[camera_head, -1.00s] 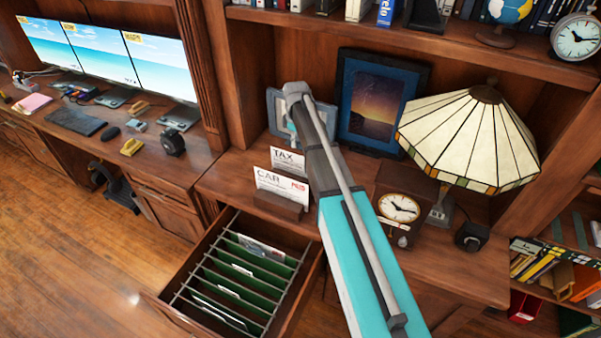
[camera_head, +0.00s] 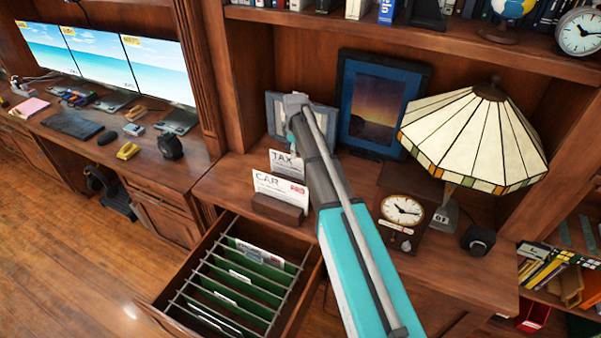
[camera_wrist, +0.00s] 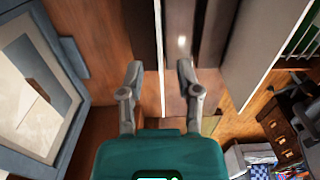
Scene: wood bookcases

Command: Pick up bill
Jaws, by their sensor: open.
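Two white paper cards stand upright in a wooden holder (camera_head: 278,210) on the desk. The front card (camera_head: 280,190) reads "CAR" with a red mark like "PAID"; the rear card (camera_head: 282,165) reads "TAX". In the head view, my arm covers the right edge of the rear card and hides most of my gripper. In the wrist view, my gripper (camera_wrist: 158,80) is open, its fingers apart. A thin white edge (camera_wrist: 161,50), apparently one card seen edge-on, lies between the fingers. A wider white panel (camera_wrist: 262,45), apparently the other card, stands right of them. Contact is not visible.
An open drawer (camera_head: 190,268) with green file folders juts out below the holder. Picture frames (camera_head: 383,100) stand behind my arm. A clock (camera_head: 402,212) and a stained-glass lamp (camera_head: 475,135) stand to the right. A shelf runs above.

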